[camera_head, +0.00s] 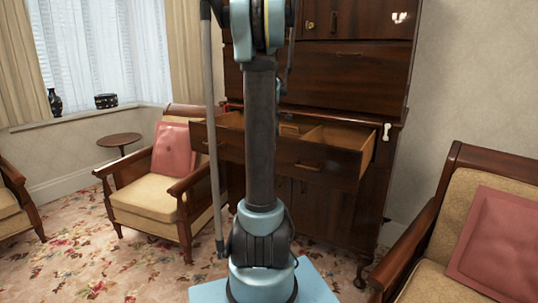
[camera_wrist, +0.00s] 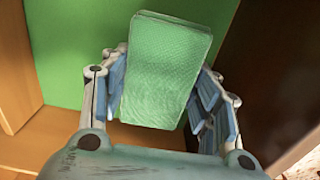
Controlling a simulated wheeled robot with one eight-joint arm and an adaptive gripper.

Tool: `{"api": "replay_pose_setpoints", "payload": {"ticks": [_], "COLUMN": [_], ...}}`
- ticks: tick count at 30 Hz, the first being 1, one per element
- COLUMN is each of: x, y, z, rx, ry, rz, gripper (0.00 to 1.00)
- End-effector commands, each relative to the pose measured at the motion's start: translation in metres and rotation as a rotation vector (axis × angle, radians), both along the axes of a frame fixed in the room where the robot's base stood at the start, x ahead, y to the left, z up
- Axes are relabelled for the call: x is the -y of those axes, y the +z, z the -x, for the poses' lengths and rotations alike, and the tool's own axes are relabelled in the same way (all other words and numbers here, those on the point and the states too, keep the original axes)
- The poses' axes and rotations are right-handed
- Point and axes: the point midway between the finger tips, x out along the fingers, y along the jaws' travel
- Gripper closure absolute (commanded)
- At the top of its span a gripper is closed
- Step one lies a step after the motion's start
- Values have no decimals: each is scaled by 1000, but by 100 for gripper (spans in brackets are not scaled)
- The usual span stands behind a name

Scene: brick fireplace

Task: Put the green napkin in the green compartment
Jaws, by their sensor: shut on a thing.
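The green napkin (camera_wrist: 166,62) is a folded, textured pale-green block in the middle of the wrist view. My gripper (camera_wrist: 162,82) is shut on it, with one blue-padded finger on each side. A flat, brighter green surface of the green compartment (camera_wrist: 72,55) lies behind the napkin, bordered by wood at the left and below. I cannot tell whether the napkin touches it. In the head view, an open wooden drawer (camera_head: 338,137) with inner dividers juts from the dark cabinet. My arm covers part of the drawer, and the napkin and gripper do not show there.
The dark wooden cabinet (camera_head: 350,75) stands against the wall. An armchair with a pink cushion (camera_head: 174,149) is left of the drawer, and another armchair (camera_head: 425,225) is at the right. A small round table (camera_head: 119,140) stands by the window. Patterned carpet is open at lower left.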

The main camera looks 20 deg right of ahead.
Motion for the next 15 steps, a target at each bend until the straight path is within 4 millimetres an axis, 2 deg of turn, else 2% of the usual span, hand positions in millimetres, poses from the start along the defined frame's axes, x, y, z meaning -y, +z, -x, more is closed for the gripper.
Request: {"api": "replay_pose_setpoints", "payload": {"ticks": [6, 15], "x": [0, 0], "y": [-28, -34], "z": [0, 0], "rx": [0, 0], "ry": [0, 0], "rz": [0, 0], "gripper": [67, 67]}}
